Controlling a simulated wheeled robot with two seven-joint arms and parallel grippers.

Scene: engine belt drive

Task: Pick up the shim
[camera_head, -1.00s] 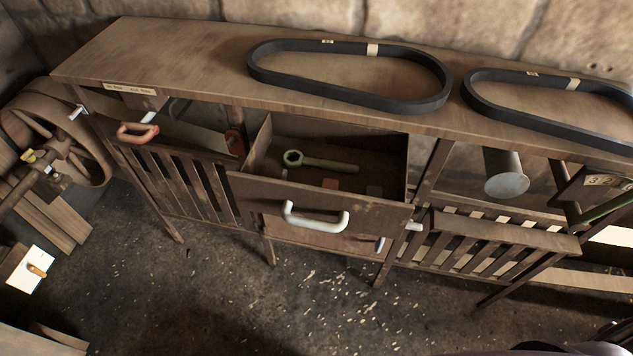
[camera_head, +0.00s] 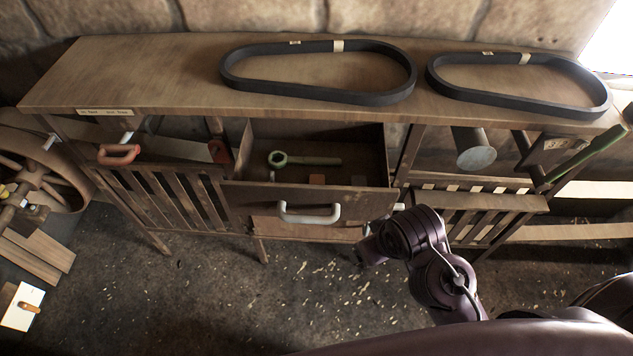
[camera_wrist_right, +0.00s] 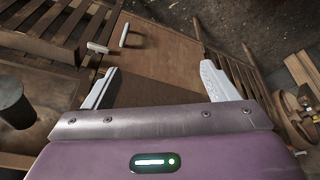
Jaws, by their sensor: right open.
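An open drawer (camera_head: 260,192) in the workbench holds a green ring-ended wrench (camera_head: 304,160). A small flat reddish-brown piece (camera_head: 317,179) and a small dark grey piece (camera_head: 358,181) lie near the drawer's front wall. I cannot tell which of these is the shim. My right arm reaches in at the lower right of the head view, in front of and right of the drawer. My right gripper (camera_wrist_right: 160,85) is open and empty in the right wrist view, with a brown wooden panel beyond its fingers. My left gripper is not in view.
Two black belts (camera_head: 320,99) (camera_head: 517,107) lie on the bench top (camera_head: 150,75). A white handle (camera_head: 309,213) sticks out from the drawer front. A grey cylinder (camera_head: 476,157) hangs at the right. A slatted shelf (camera_head: 480,201) flanks the drawer. The floor in front is mostly clear.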

